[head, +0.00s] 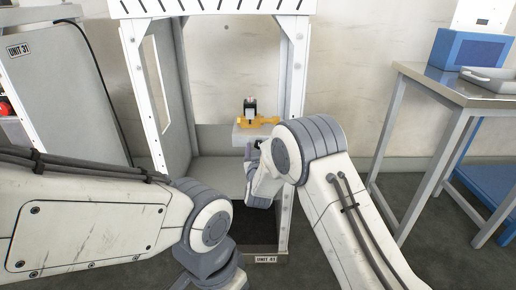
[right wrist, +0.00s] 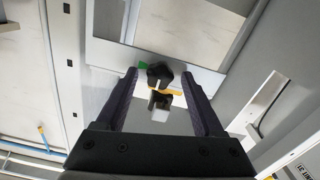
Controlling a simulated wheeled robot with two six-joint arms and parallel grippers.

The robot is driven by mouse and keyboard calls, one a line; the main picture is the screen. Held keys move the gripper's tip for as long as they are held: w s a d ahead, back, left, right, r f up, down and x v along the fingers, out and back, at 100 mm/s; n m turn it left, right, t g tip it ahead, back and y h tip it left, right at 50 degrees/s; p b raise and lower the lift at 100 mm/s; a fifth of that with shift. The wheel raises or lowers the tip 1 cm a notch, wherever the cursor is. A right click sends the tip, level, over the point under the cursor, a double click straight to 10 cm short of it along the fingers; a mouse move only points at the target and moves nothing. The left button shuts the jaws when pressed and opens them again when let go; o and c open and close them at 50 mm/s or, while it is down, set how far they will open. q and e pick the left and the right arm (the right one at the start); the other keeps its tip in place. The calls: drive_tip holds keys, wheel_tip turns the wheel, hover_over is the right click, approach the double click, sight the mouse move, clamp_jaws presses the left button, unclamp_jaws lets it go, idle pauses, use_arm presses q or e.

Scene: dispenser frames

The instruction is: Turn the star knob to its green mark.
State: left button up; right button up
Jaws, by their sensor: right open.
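The dark star knob (right wrist: 160,72) shows in the right wrist view, ahead of and between the tips of my right gripper (right wrist: 160,76). The gripper's jaws are apart; whether they touch the knob I cannot tell. The green mark (right wrist: 142,67) is on the pale panel just left of the knob. A pale bar crosses the lower part of the knob, and its exact pointing is unclear. In the head view my right gripper (head: 256,146) is mostly hidden by its own wrist, and I cannot make out the knob. My left gripper is outside the views.
A yellow piece (head: 262,122) and a small black item (head: 250,109) sit on a pale ledge in the white dispenser frame (head: 139,75). A metal table (head: 425,75) with a blue box (head: 462,49) stands right. Floor is clear between frame and table.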

clamp_jaws()
